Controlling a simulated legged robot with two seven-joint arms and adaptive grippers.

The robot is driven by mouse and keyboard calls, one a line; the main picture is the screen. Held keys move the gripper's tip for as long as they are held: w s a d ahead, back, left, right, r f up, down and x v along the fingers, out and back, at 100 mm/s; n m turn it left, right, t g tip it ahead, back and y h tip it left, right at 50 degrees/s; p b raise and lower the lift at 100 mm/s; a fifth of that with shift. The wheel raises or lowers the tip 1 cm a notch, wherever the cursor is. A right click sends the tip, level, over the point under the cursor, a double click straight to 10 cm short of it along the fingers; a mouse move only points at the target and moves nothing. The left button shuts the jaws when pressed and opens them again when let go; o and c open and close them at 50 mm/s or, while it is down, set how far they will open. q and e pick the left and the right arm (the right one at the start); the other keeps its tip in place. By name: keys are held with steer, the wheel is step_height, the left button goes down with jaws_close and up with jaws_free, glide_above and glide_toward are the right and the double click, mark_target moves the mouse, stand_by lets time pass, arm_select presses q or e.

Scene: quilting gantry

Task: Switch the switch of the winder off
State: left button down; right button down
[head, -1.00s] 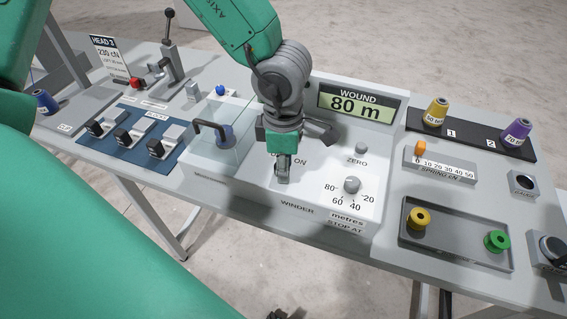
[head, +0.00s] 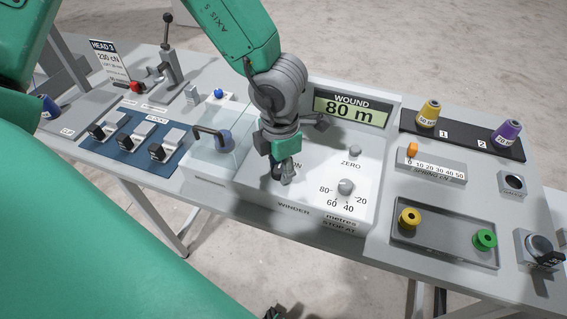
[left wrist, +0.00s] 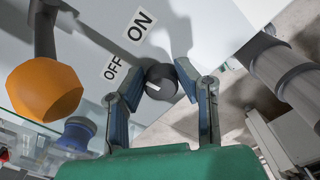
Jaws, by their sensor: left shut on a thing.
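The winder (head: 330,215) is a pale console with a display reading WOUND 80 m. Its switch is a round black knob (left wrist: 161,82) with a white mark, seen in the left wrist view. My left gripper (head: 284,177) points down at the panel and hides most of the switch in the head view. In the left wrist view its fingers (left wrist: 162,90) are on both sides of the knob, shut on it.
Left of the switch stands a clear guard (head: 232,122) over a blue spool (left wrist: 75,135). Right are the ZERO button (head: 355,151) and the stop-at dial (head: 346,187). A tray (head: 440,252) holds yellow and green spools. An orange faceted piece (left wrist: 45,92) shows near the wrist camera.

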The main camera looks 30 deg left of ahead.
mark_target(277, 168)
arm_select(q)
steer(key=n, duration=0.5)
steer(key=shift+s+a+f, duration=0.15)
steer(key=shift+s, duration=0.15)
stand_by(0.4)
steer(key=c, duration=1.2)
jaws_free()
steer(key=shift+w, duration=0.1)
steer(key=shift+r, duration=0.5)
step_height(277, 168, up, 11)
steer(key=shift+a, duration=0.1)
